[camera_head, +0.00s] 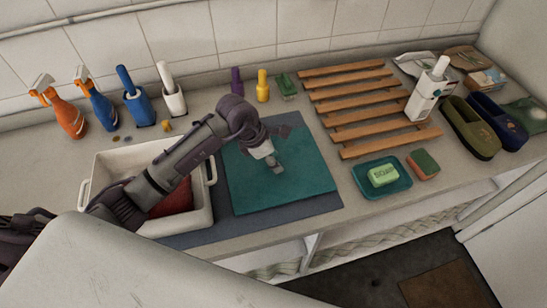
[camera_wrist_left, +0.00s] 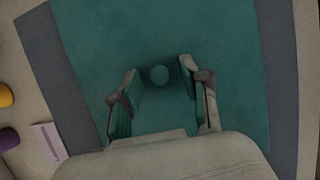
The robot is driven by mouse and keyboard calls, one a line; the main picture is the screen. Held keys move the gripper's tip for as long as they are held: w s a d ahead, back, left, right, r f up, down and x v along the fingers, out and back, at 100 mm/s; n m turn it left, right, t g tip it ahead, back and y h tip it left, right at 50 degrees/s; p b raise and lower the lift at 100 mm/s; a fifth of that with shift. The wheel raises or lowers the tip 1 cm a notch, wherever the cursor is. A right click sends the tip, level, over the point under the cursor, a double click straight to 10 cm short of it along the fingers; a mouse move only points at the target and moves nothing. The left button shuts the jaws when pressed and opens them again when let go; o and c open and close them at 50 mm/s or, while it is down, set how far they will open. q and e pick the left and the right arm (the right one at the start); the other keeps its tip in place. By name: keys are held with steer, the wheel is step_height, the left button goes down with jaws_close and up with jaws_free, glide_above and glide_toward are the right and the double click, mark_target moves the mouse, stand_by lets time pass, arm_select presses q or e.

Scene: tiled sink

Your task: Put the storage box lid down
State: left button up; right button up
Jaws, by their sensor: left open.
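The teal square lid (camera_head: 300,190) looks flat on the blue-grey mat (camera_head: 215,232) in the head view. My left gripper (camera_head: 275,160) is above the lid's upper middle, pointing down. In the left wrist view my left gripper (camera_wrist_left: 160,92) is open. The lid's round knob (camera_wrist_left: 159,75) shows between and slightly beyond the fingertips, with a gap on each side. The white storage box (camera_head: 95,190) stands open to the left of the mat, with something red (camera_head: 172,200) inside; my arm crosses over it. My right gripper is not in view.
Spray bottles (camera_head: 98,105) and brushes (camera_head: 172,92) stand along the back wall. A wooden slatted rack (camera_head: 362,105), a teal soap dish (camera_head: 360,188), a sponge (camera_head: 423,164) and shoes (camera_head: 470,128) occupy the right. The counter's front edge runs below the mat.

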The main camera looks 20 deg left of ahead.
arm_select(q)
steer(key=b+v, duration=0.2)
steer(key=v, duration=1)
steer(key=shift+b, duration=0.3)
